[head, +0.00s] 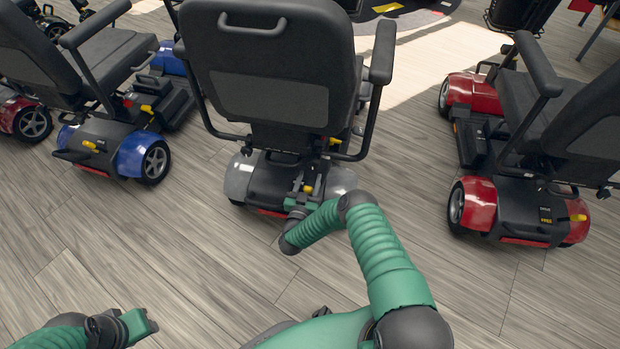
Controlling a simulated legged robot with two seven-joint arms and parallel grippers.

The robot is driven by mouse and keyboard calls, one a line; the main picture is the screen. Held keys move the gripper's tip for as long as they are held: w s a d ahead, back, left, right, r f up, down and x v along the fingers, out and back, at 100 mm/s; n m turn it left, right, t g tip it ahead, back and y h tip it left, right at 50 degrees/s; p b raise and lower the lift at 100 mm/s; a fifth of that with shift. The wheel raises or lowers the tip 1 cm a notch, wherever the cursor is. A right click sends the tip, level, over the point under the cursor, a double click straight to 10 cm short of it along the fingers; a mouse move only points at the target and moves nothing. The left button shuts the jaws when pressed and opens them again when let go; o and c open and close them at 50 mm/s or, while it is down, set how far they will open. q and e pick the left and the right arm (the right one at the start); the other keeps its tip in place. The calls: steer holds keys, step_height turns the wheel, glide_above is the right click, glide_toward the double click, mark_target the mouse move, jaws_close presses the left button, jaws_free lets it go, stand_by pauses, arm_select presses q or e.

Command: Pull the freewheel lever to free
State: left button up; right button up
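A scooter with silver-grey rear fenders (241,172) stands straight ahead, its black seat back towards me. A small yellow lever (308,188) shows on its rear housing, below the seat. My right gripper (301,199) is at the rear of this scooter, right by the yellow lever. It is small and partly hidden by my own wrist, so I cannot tell whether its fingers touch the lever or are closed. My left gripper (140,323) is low at the lower left, over the floor and away from the scooters. Its finger opening does not show clearly.
A blue scooter (134,147) stands to the left and a red scooter (480,201) to the right, each with a yellow lever at the rear. More scooters are behind on the left. The wood-look floor (210,270) between me and the row is clear.

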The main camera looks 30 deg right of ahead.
steer(key=shift+d+f, duration=0.2)
steer(key=shift+d, duration=0.1)
jaws_close()
steer(key=shift+a, duration=0.1)
stand_by(0.8)
